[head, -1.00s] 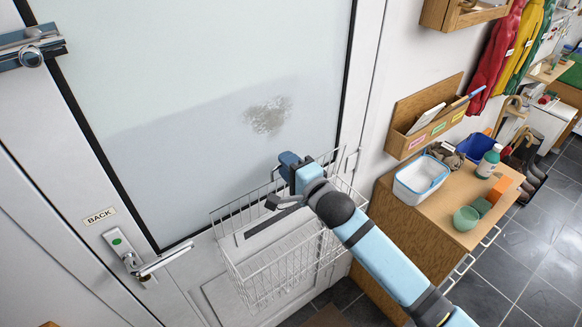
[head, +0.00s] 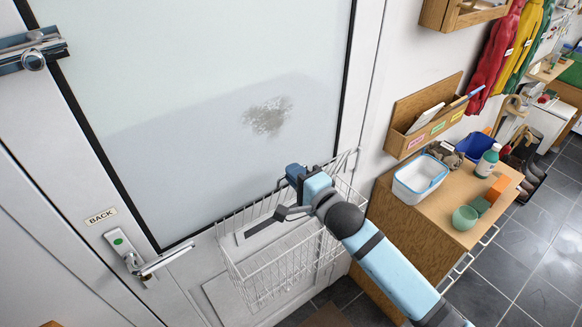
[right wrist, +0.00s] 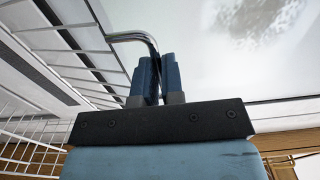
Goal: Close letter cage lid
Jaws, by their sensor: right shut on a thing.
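The white wire letter cage (head: 255,285) hangs on the inside of the door, below the glass panel. A dark letter slot (head: 265,224) shows behind its wires. My right gripper (head: 293,175) is at the top of the cage, close to the glass. In the right wrist view its blue fingers (right wrist: 152,78) are shut on a bent chrome handle (right wrist: 135,37), with white wires of the cage or lid (right wrist: 70,55) beside it. The lid's exact angle is hard to tell, as my arm hides part of it. My left gripper is in neither view.
A letter rack (head: 432,118) is on the wall above. The door handle (head: 160,262) is left of the cage.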

